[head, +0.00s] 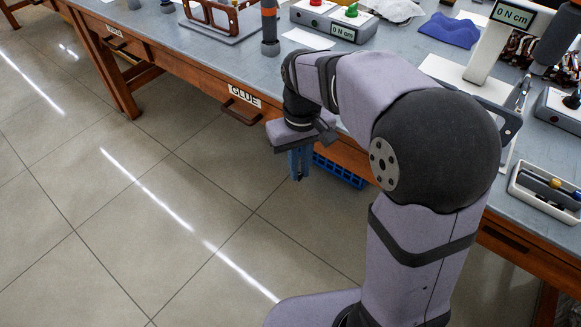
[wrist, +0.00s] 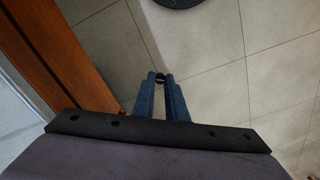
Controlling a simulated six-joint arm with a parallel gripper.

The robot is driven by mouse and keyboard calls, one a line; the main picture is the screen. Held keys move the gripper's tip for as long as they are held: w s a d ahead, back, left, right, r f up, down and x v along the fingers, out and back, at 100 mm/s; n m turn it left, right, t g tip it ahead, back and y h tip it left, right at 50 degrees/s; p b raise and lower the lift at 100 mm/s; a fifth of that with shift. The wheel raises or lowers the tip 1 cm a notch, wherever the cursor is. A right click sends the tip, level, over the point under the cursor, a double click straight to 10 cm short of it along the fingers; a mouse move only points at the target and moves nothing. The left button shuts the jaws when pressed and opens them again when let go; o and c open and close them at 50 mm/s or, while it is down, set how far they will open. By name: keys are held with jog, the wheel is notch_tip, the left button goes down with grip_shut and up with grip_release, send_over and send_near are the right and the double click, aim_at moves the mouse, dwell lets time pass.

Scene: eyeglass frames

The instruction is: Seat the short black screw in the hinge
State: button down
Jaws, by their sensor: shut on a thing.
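My gripper (head: 299,178) hangs beyond the table's front edge, over the floor. In the wrist view its two blue fingers (wrist: 161,78) are closed on a small dark piece, which looks like the short black screw (wrist: 160,80). It is too small to make out its head or thread. A brown eyeglass frame (head: 213,14) stands on a holder on the table at the upper left of the head view, well away from my gripper. Its hinge and any screw hole are too small to tell.
The table (head: 225,62) has a wooden front with a GLUE drawer (head: 241,101). An orange-and-grey upright tool (head: 270,28), a box with red and green knobs (head: 333,17), a blue cloth (head: 450,30) and a tool tray (head: 546,191) stand on it. A blue crate (head: 340,170) is below the edge.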

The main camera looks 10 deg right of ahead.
jog(key=w+d+r+m+p, duration=0.1)
jog(key=d+r+m+p, duration=0.1)
jog(key=d+r+p, duration=0.75)
jog(key=d+r+m+p, duration=0.2)
jog(key=d+r+p, duration=0.2)
jog(key=r+p, duration=0.95)
jog(key=s+d+r+m+p, duration=0.2)
jog(key=d+r+p, duration=0.1)
jog(key=d+p, duration=0.5)
jog(key=s+d+r+m+p, duration=0.3)
jog(key=d+p, duration=0.6)
jog(key=p, duration=0.1)
jog(key=s+d+r+m+p, duration=0.2)
jog(key=s+d+r+p, duration=0.1)
jog(key=d+p, duration=0.6)
jog(key=shift+s+r+m+p, duration=0.2)
jog(key=shift+r+m+p, duration=0.15)
jog(key=shift+m+p, duration=0.1)
jog(key=shift+f+b, duration=2.4)
jog(key=shift+f, duration=1)
jog(key=shift+f+b, duration=0.45)
jog(key=shift+f, duration=0.3)
